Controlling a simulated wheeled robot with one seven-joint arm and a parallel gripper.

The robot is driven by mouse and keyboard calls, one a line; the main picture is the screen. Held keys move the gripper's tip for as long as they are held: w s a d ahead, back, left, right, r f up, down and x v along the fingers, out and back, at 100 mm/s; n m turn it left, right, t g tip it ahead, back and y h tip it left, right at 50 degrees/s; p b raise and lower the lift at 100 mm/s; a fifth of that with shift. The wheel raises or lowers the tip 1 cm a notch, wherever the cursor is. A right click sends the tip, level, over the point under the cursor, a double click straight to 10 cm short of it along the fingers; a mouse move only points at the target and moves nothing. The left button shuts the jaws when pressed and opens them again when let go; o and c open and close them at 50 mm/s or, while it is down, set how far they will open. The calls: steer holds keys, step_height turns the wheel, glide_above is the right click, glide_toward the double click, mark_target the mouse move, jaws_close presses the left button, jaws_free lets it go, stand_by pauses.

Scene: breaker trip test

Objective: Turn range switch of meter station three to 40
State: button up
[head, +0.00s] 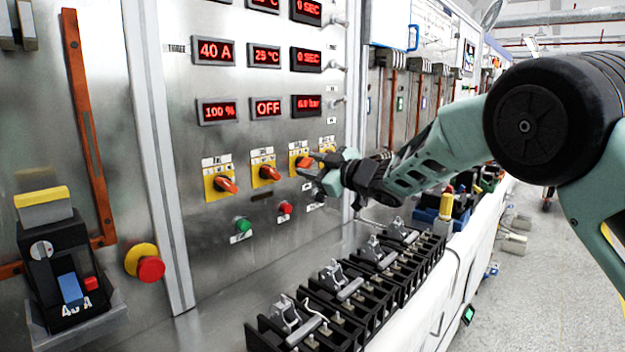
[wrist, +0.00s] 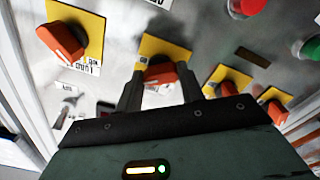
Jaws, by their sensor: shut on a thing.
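The panel of station THREE carries a row of orange rotary switches on yellow plates. In the head view the left switch (head: 226,186), the second switch (head: 266,172) and the third switch (head: 303,161) show. My gripper (head: 316,169) is at the third one, partly covering its plate. In the wrist view my gripper (wrist: 160,90) has one finger on each side of this orange knob (wrist: 160,73) and is shut on it. The knob's scale marks are mostly hidden or too small to read.
A fourth orange switch (wrist: 62,42) is beside the held one in the wrist view. A green button (head: 242,224) and a red button (head: 285,207) sit below the switches. The display (head: 214,51) reads 40 A. Black terminal blocks (head: 345,295) line the bench below my arm.

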steer(key=shift+f+n+b, duration=0.1)
steer(key=shift+n+b, duration=0.8)
steer(key=shift+n, duration=0.1)
steer(key=o, duration=1)
steer(key=shift+d, duration=0.1)
steer(key=b+v, duration=0.3)
steer(key=v, duration=1.4)
steer(key=shift+b, duration=0.3)
steer(key=shift+s+d, duration=0.1)
steer(key=shift+s, duration=0.05)
